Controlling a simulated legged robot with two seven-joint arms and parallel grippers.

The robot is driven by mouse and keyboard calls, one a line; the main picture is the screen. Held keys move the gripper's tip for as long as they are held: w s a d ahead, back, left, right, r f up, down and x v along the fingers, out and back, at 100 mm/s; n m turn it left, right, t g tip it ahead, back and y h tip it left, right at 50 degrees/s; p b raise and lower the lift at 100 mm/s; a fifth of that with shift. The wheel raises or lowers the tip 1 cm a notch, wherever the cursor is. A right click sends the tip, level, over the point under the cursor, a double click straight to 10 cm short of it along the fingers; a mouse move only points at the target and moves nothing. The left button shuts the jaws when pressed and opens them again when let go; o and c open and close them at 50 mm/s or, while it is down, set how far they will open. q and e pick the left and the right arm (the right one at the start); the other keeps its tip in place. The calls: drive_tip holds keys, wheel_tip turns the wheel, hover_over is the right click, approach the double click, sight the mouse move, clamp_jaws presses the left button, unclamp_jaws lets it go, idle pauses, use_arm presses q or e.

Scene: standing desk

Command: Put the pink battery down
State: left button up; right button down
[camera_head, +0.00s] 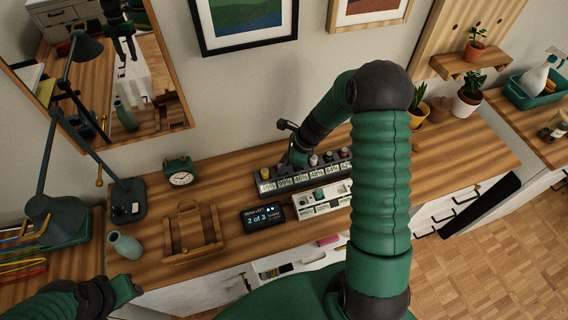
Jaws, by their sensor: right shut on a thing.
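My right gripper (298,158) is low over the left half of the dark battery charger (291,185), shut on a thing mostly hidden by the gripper. I cannot make out the pink battery's colour there. The charger has a row of percent readouts, a yellow-topped battery (265,173) at its left end and several others on its right half. In front of it is a pale tray (323,208) with labels and a green item. My left arm shows at the lower left; its gripper (126,290) is hard to make out.
A small display (264,218) reading "2 of 3" stands left of the tray. Further left are a wooden stand (193,232), a green clock (180,173), a vase (125,245) and a lamp (54,218). Potted plants (467,100) stand at the right. A drawer below holds a pink item (328,240).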

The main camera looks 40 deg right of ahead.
drive_tip(key=c, duration=1.2)
unclamp_jaws()
drive_tip(key=shift+f, duration=0.1)
drive_tip(key=shift+c, duration=0.2)
